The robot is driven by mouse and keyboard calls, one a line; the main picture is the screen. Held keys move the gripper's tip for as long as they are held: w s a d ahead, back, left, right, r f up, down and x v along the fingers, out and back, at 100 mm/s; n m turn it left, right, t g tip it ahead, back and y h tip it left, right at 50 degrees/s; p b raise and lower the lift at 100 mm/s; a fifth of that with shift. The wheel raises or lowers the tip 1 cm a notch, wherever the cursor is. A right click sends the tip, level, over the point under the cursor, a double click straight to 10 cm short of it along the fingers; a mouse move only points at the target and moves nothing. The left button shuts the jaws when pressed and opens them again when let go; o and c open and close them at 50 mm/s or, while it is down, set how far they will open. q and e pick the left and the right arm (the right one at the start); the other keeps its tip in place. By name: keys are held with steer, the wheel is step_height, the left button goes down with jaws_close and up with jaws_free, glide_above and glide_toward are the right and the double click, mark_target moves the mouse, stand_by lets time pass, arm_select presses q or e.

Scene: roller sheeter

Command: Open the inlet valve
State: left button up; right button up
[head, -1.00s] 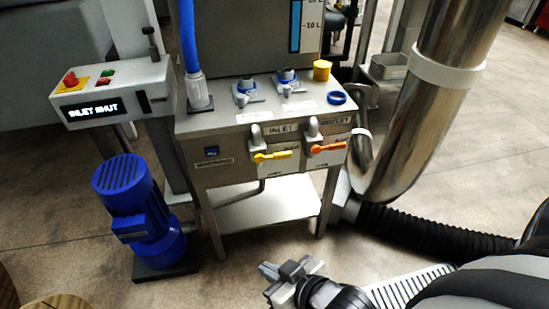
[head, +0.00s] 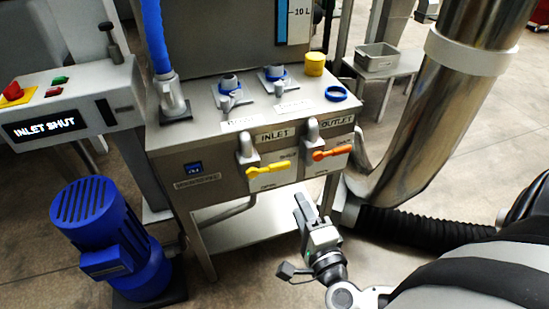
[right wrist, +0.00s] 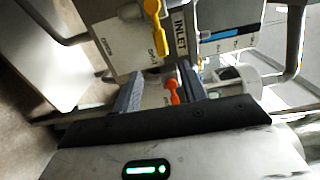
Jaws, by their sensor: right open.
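The inlet valve has a yellow lever (head: 268,170) lying roughly level on the front of the steel cabinet (head: 215,172), under the INLET label (head: 274,134). The yellow lever also shows at the top of the right wrist view (right wrist: 156,28). The display (head: 45,127) reads INLET SHUT. My right gripper (head: 306,207) is open and empty, below and to the right of the yellow lever and apart from it. In the right wrist view the orange outlet lever (right wrist: 172,92) appears between the fingers (right wrist: 160,88), beyond them. My left gripper is not in view.
The orange outlet lever (head: 332,153) sits just right of the yellow one. A blue motor (head: 108,235) stands at the lower left. A shiny metal duct (head: 440,115) and black hose (head: 420,222) are on the right. A low shelf (head: 245,235) lies under the cabinet.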

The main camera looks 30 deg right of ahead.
mark_target(281, 169)
steer(key=b+x, duration=0.1)
steer(key=x, duration=1.4)
steer(key=shift+w+d, duration=0.15)
steer(key=shift+w, duration=0.15)
jaws_close()
